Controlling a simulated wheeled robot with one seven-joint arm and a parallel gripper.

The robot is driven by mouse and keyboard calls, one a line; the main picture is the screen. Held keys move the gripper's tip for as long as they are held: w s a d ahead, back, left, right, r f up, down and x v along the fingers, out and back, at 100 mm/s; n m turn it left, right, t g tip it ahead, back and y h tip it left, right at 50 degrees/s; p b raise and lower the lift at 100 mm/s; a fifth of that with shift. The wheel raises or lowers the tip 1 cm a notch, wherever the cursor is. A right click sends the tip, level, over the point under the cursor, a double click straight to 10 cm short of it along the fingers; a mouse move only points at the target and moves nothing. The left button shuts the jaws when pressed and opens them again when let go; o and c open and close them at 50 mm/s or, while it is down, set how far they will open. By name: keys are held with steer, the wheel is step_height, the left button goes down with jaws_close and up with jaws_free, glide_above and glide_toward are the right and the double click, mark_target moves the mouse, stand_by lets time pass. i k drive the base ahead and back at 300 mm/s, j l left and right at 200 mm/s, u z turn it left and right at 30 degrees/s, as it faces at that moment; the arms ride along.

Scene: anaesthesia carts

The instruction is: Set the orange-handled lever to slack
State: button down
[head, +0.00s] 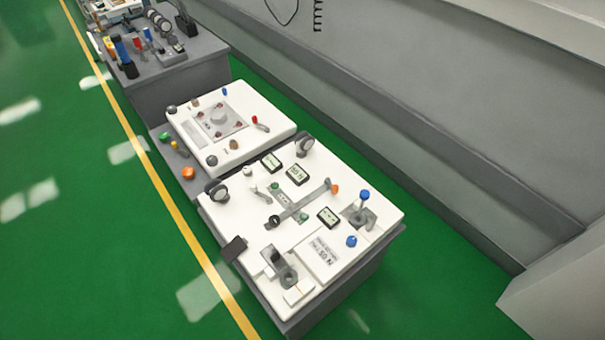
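A small orange knob (335,189) stands at the right end of a grey slotted bar (296,212) on the white top of the nearest cart; it looks like the orange handle of a lever. Its exact setting and any slack marking are too small to read. A larger orange knob (188,173) sits lower, on the grey ledge left of the white panels. My gripper is not in the head view, so its place relative to the lever does not show.
The nearest cart top (375,200) also carries gauges, small displays, a blue-topped lever (364,195) and a blue knob (351,241). A second white panel (262,98) stands behind it. A grey wall runs along the right. Green floor (70,240) left of the yellow line is clear.

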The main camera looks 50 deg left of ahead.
mark_target(335, 188)
steer(key=i+u, duration=0.15)
steer(key=u, duration=0.3)
steer(key=i+u, duration=0.15)
steer(key=u, duration=0.25)
steer(key=i+l+u, duration=0.15)
steer(key=u, duration=0.3)
steer(key=i+l+u, duration=0.1)
steer(key=u, duration=0.35)
steer(key=i+l+u, duration=0.1)
steer(key=l+u, duration=0.2)
steer(key=u, duration=0.15)
steer(key=i+l+u, duration=0.1)
steer(key=u, duration=0.3)
steer(key=l+u, duration=0.25)
steer(key=u, duration=0.15)
steer(key=l+u, duration=0.2)
steer(key=u, duration=0.2)
steer(key=l+u, duration=0.2)
steer(key=u, duration=0.2)
steer(key=i+l, duration=0.05)
